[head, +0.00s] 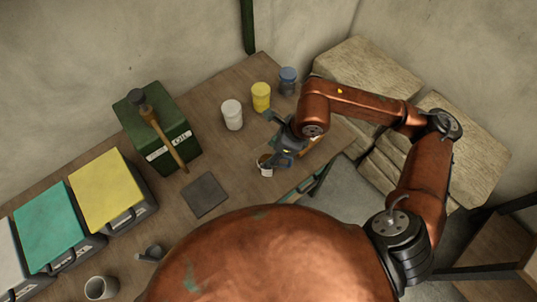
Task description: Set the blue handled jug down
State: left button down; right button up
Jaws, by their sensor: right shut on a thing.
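The jug (265,168) is a small pale vessel with a dark opening and a blue handle on its right. It is over the right part of the wooden table, near the front edge. My right gripper (284,154) reaches in from the right and is shut on the jug at its handle side. The fingers partly hide the handle. I cannot tell whether the jug's base touches the table. My left gripper is not in view.
White (232,116), yellow (261,97) and blue (288,82) jars stand behind the jug. A dark square mat (205,194) lies to its left. A green oil box (165,135), yellow case (106,190) and teal case (50,228) stand further left. Bare wood surrounds the mat.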

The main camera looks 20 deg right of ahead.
jog(key=shift+w+f, duration=0.65)
jog(key=shift+f, duration=0.1)
jog(key=shift+w+f, duration=0.15)
jog(key=shift+f, duration=1.55)
jog(key=shift+f+b, duration=0.15)
jog(key=shift+b, duration=0.15)
jog(key=o, duration=1.6)
jog(key=p+v, duration=0.1)
jog(key=v, duration=1.1)
jog(key=shift+d, duration=0.1)
